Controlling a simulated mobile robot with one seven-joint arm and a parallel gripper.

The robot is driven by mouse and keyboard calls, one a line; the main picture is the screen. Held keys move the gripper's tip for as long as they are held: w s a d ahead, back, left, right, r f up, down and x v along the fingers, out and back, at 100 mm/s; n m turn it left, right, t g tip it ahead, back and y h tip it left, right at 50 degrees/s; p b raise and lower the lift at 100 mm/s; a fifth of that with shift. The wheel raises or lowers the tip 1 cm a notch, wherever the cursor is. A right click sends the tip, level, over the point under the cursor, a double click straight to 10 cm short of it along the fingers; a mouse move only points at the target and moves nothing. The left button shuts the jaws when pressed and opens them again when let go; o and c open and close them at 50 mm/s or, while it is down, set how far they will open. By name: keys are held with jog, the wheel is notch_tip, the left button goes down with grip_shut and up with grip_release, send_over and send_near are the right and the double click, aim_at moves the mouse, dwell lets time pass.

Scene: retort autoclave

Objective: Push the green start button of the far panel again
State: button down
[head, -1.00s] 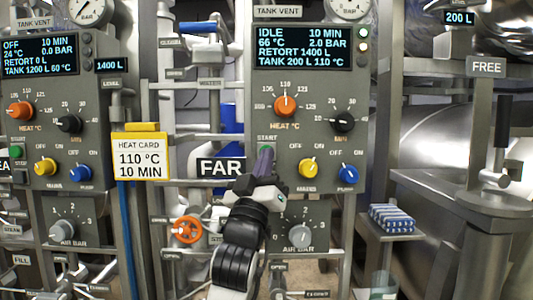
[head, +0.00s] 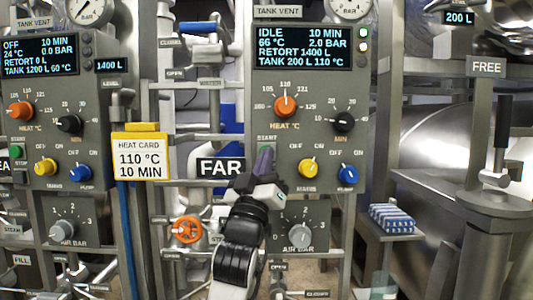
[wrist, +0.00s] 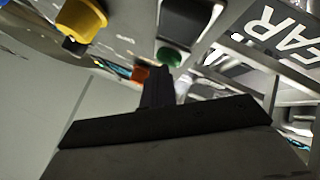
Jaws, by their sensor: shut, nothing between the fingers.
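The far panel (head: 350,180) is the grey panel beside the FAR sign (head: 221,167). Its display (head: 303,48) reads IDLE, 10 MIN, 66 °C, 2.0 BAR. My gripper (head: 264,158) is shut and empty, its fingers just below the START label and largely covering the button there in the head view. In the wrist view the round green start button (wrist: 168,57) shows just past my gripper's fingertips (wrist: 157,72). I cannot tell whether they touch it. A red-orange part (wrist: 140,73) shows beside the fingers.
The orange heat knob (head: 285,106), yellow knob (head: 308,168) and blue knob (head: 347,174) sit around the button. A yellow heat card (head: 140,156) hangs at left. A similar panel (head: 100,160) stands further left. An orange valve wheel (head: 187,230) is below.

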jog(key=shift+w, duration=0.4)
jog(key=shift+s, duration=0.1)
dwell(0.5)
jog(key=shift+s, duration=1)
jog(key=s, duration=0.5)
dwell(0.4)
